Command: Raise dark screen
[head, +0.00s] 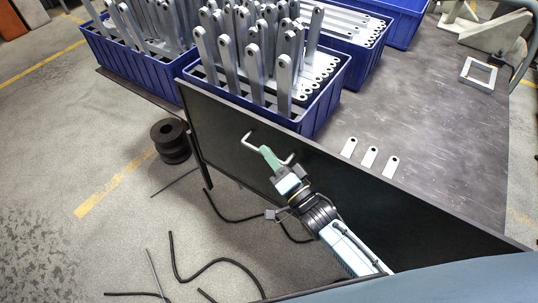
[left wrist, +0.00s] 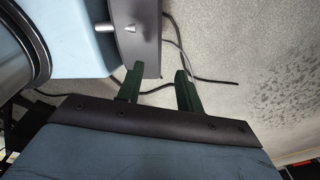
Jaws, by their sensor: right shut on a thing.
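The dark screen (head: 222,130) is a flat black panel along the front of the grey table, running from beneath the blue crates to the lower right. A pale bent handle (head: 248,138) sticks out of its face. My right gripper (head: 267,152) is shut on this handle, its green fingers hiding the handle's middle. My left gripper (left wrist: 159,70) is in the left wrist view only, its two dark green fingers apart with nothing between them, above the floor.
Blue crates (head: 318,113) packed with galvanized brackets (head: 284,77) stand on the table. Three small plates (head: 370,157) lie near its front edge. A black spool (head: 171,141) and loose black cables (head: 172,257) are on the floor. The table's right part is mostly clear.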

